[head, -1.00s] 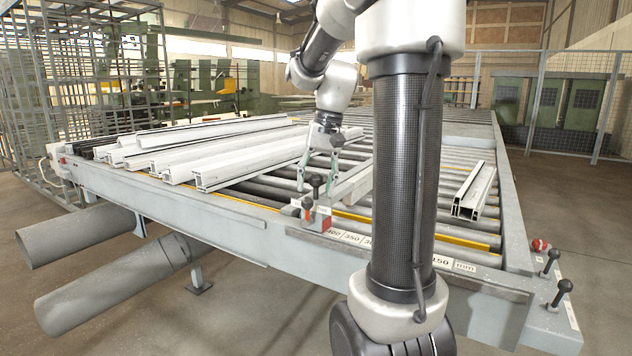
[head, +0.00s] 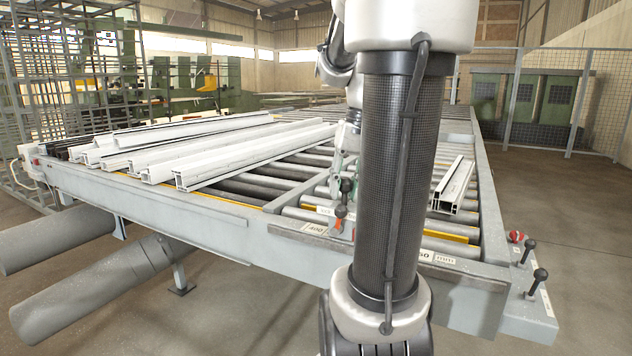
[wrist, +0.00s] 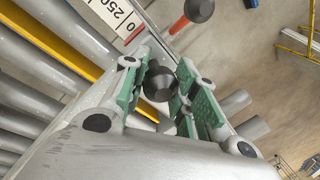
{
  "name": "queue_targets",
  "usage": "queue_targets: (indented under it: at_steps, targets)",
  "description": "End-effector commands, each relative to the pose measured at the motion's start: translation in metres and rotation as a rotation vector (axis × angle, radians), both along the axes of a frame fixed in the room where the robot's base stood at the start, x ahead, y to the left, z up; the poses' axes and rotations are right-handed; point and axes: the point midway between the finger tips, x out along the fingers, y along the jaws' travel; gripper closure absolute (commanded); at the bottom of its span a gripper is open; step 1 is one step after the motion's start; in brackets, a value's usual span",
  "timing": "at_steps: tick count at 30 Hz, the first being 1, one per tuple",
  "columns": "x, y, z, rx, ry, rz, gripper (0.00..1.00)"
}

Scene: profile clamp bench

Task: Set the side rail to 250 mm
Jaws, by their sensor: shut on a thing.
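My gripper (head: 345,186) is at the bench's front edge, partly hidden by my column in the head view. In the wrist view its green-padded fingers (wrist: 163,90) are shut on a black knob (wrist: 160,84). In the head view the knob (head: 346,186) stands above the front scale. A second lever with an orange-red stem (wrist: 180,23) and black ball is close by; it also shows in the head view (head: 339,222). The scale shows 400 (head: 316,228) left of the levers. A 250 label (wrist: 112,9) shows in the wrist view. The side rail is mostly hidden.
White profiles (head: 215,155) lie on the rollers at left, and a short one (head: 453,186) at right. Two more black-knobbed levers (head: 540,275) stand at the front right corner. Large grey tubes (head: 90,280) stick out below the bench. Open floor lies in front.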

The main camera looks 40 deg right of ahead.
Motion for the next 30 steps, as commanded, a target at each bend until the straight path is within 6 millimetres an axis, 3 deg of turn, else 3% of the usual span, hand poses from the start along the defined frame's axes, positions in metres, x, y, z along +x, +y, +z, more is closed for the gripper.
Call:
queue_targets:
  at_steps: [5,14,15,18,30]
  targets:
    - [-0.021,-0.009,0.001,-0.003,-0.001,-0.002,1.00]
    - [-0.022,-0.009,0.001,-0.002,-0.001,0.002,1.00]
    - [-0.022,-0.009,0.001,-0.002,-0.001,0.002,0.68]
    - [-0.022,-0.009,0.001,-0.002,-0.001,0.001,0.50]
    - [-0.022,-0.010,0.006,-0.001,-0.002,0.001,0.48]
